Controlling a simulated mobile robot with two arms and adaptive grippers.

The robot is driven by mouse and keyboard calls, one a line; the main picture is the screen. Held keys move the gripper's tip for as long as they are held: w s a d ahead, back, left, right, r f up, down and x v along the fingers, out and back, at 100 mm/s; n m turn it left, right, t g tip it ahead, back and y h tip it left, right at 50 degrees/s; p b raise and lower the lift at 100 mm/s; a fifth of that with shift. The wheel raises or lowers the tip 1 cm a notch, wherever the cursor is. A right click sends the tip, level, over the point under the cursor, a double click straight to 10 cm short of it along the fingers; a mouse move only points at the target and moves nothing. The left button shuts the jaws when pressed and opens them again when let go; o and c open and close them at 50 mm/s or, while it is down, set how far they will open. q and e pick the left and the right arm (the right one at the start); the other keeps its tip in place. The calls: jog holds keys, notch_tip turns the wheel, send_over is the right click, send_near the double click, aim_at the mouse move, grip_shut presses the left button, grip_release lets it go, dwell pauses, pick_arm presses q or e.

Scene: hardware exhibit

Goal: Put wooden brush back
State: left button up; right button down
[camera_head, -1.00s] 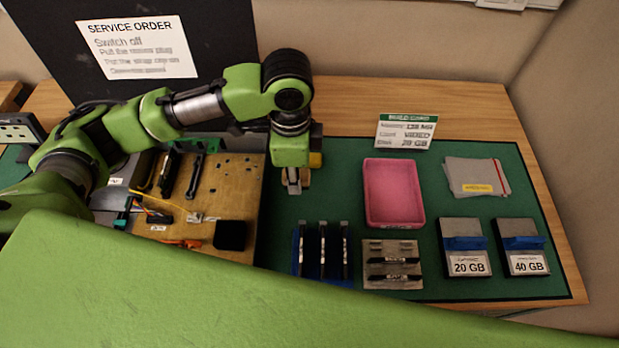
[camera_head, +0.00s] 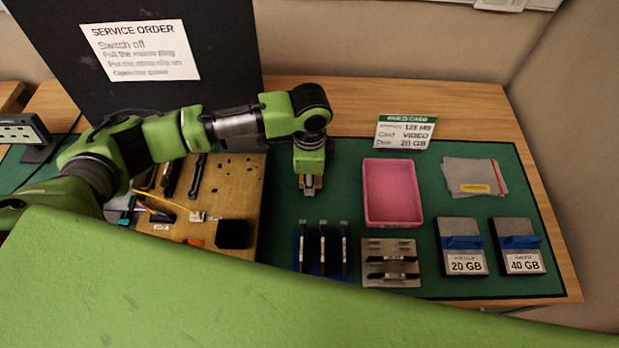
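My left arm comes in from the left, and its gripper (camera_head: 309,188) points down over the green mat (camera_head: 345,160), left of the pink tray (camera_head: 392,193) and above the blue rack of dark cards. Its fingertips are small and seen from above, so I cannot tell whether they are open or shut or hold anything. I cannot make out a wooden brush anywhere; the gripper and arm may hide it. My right gripper is not in view.
Right of the tan board (camera_head: 228,190) stand a blue rack (camera_head: 310,258) and a grey holder (camera_head: 372,250) of dark modules. Two labelled drives (camera_head: 463,245) (camera_head: 519,245), grey bags (camera_head: 465,171) and a build card (camera_head: 404,131) are further right. A green link of mine covers the front.

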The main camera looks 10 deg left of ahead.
pick_arm(q)
jog(key=shift+f, duration=0.1)
jog(key=o, duration=1)
notch_tip(320, 180, up, 12)
jog(key=shift+r+b, duration=0.15)
jog(key=shift+b, duration=0.55)
